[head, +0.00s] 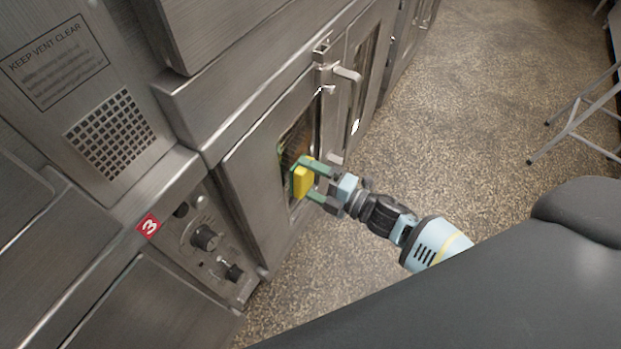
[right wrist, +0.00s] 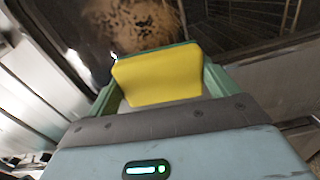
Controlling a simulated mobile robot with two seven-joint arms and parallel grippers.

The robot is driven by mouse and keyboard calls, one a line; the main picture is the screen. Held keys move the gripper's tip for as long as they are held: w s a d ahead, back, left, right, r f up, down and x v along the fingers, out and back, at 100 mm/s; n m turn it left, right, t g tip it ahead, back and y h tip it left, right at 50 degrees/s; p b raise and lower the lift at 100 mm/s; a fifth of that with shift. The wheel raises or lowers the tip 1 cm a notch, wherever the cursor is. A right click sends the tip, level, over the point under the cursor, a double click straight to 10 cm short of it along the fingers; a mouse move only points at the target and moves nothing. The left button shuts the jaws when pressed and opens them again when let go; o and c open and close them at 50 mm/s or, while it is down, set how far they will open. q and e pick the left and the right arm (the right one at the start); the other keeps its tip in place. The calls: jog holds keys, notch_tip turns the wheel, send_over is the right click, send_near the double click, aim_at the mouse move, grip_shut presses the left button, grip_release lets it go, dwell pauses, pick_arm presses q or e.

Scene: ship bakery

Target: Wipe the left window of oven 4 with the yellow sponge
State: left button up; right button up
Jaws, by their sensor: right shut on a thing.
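The yellow sponge (head: 303,179) has a green face on its far side. My right gripper (head: 311,180) is shut on it and holds it up at the left oven door (head: 253,180). That door's dark window (head: 297,142) is partly hidden behind the sponge and fingers. In the right wrist view the sponge (right wrist: 158,78) sits between the two green fingers, and a brown smudge (right wrist: 132,22) shows on the dark glass (right wrist: 225,32) just beyond it. I cannot tell whether the sponge touches the glass. No number 4 is visible. My left gripper is not in view.
A red label with a 3 (head: 148,225) is on the steel front, beside a knob panel (head: 205,238). Door handles (head: 349,75) stick out right of the window. A vent grille (head: 111,134) is at left. The speckled floor (head: 455,120) is open; a metal stand (head: 575,118) is at right.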

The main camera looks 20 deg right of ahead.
aim_at(313, 135)
jog(key=shift+w+a, duration=0.35)
jog(key=shift+w, duration=0.15)
dwell(0.6)
jog(key=shift+w+d+b, duration=0.35)
jog(key=shift+w+d, duration=0.2)
jog(key=shift+d, duration=0.2)
jog(key=shift+w+d+b, duration=0.3)
jog(key=shift+w+d, duration=0.2)
jog(key=shift+d, duration=0.2)
jog(key=shift+w+d+b, duration=0.65)
jog(key=shift+w+d, duration=0.55)
jog(key=shift+d, duration=0.15)
jog(key=shift+w, duration=0.1)
jog(key=shift+w+d+b, duration=0.8)
jog(key=shift+w+d, duration=0.3)
jog(key=shift+d, duration=0.15)
jog(key=shift+w+r+p, duration=0.15)
jog(key=shift+r+p, duration=0.5)
jog(key=shift+r, duration=0.25)
